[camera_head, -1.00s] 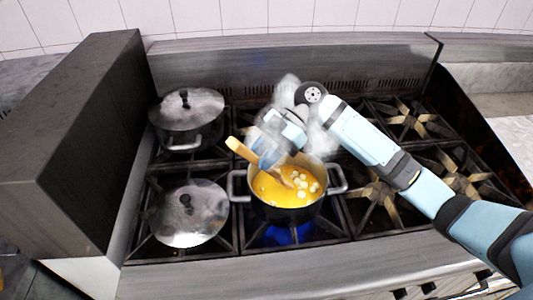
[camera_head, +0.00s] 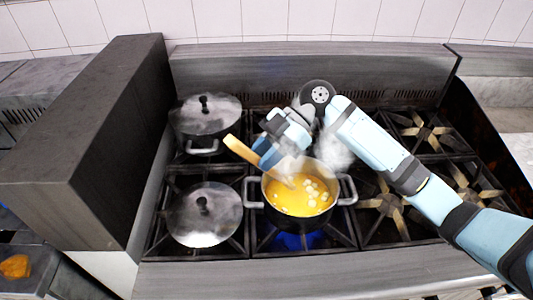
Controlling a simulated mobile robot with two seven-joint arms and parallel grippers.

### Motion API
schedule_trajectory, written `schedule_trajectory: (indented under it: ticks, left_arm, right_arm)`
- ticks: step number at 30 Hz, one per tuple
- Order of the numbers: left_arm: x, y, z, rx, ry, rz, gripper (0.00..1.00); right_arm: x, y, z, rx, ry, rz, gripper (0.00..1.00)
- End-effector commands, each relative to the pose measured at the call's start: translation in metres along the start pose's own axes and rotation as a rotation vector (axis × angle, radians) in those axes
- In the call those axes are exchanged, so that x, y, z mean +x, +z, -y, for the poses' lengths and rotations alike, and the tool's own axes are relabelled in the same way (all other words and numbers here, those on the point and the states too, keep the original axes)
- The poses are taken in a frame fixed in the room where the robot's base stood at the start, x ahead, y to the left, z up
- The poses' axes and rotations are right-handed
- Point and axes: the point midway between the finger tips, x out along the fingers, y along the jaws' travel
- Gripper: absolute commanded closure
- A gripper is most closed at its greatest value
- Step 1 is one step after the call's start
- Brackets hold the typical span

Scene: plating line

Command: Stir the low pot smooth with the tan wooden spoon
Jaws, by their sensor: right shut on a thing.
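The low pot (camera_head: 300,222) stands uncovered on a front burner with a blue flame under it. It holds yellow-orange liquid with several pale lumps grouped toward the right of its surface. My right gripper (camera_head: 268,158) is above the pot's back left rim, shut on the tan wooden spoon (camera_head: 241,150). The spoon is tilted, its handle end up to the left and its lower end down in the liquid. Steam partly veils the gripper and the spoon's lower part. My left gripper is not in view.
A lidded pot (camera_head: 205,123) stands on the back left burner. A round metal lid (camera_head: 203,216) with a dark knob lies at the front left, close to the low pot's left handle. The burners on the right are bare. A dark block (camera_head: 90,150) rises at the left.

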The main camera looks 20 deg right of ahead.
Motion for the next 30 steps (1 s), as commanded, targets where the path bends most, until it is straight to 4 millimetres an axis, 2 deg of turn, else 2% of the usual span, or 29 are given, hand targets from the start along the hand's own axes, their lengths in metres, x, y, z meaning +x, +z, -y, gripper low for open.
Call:
schedule_trajectory:
  ticks: [16, 30]
  left_arm:
    - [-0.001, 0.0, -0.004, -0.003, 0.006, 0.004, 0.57]
    - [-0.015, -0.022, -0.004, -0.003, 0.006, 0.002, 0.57]
  right_arm:
    - [-0.001, -0.001, 0.0, 0.0, 0.0, 0.0, 0.98]
    - [-0.022, -0.034, -0.001, 0.0, 0.0, 0.0, 0.98]
